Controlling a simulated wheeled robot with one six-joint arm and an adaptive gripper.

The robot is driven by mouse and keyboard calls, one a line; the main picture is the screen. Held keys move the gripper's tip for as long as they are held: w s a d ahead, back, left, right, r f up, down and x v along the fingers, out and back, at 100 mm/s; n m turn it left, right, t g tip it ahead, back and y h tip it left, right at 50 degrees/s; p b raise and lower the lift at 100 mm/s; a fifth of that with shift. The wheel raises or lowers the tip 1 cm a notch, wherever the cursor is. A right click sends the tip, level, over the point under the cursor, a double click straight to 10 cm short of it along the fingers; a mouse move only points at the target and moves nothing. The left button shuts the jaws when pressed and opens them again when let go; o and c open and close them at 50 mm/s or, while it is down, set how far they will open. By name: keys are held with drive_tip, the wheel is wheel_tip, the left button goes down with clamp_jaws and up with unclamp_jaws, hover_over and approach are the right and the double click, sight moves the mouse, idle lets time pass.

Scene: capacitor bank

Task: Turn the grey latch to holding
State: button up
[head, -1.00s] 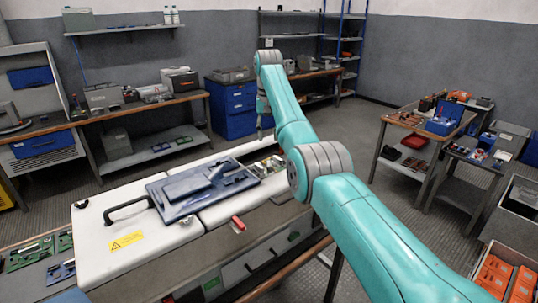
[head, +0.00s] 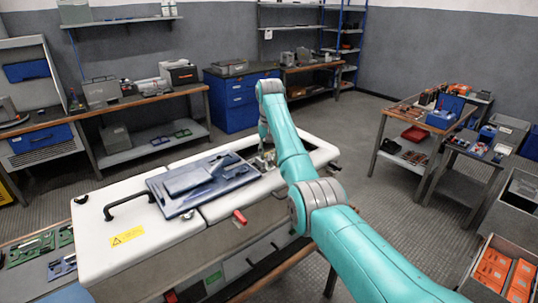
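A long white cabinet (head: 130,222) stands before me, with a blue-grey panel (head: 180,188) lying on its top. Just right of the panel is an open recess (head: 257,160) with small parts in it. My gripper (head: 266,156) points down at this recess, partly hidden by my teal arm. It is too small here to tell whether its fingers are open or touch anything. I cannot make out the grey latch for certain; it may be among the small parts by the gripper. A red handle (head: 240,216) sticks out at the cabinet's front edge.
A black bar handle (head: 125,204) and a yellow warning label (head: 127,236) are on the cabinet's left part. A workbench (head: 110,110) runs along the back left. Carts with tools (head: 425,125) stand at the right. The floor between is clear.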

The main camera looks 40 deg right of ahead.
clamp_jaws()
drive_tip(key=shift+m, duration=0.3)
drive_tip(key=m, duration=0.9)
idle(0.3)
drive_tip(key=shift+m, duration=0.3)
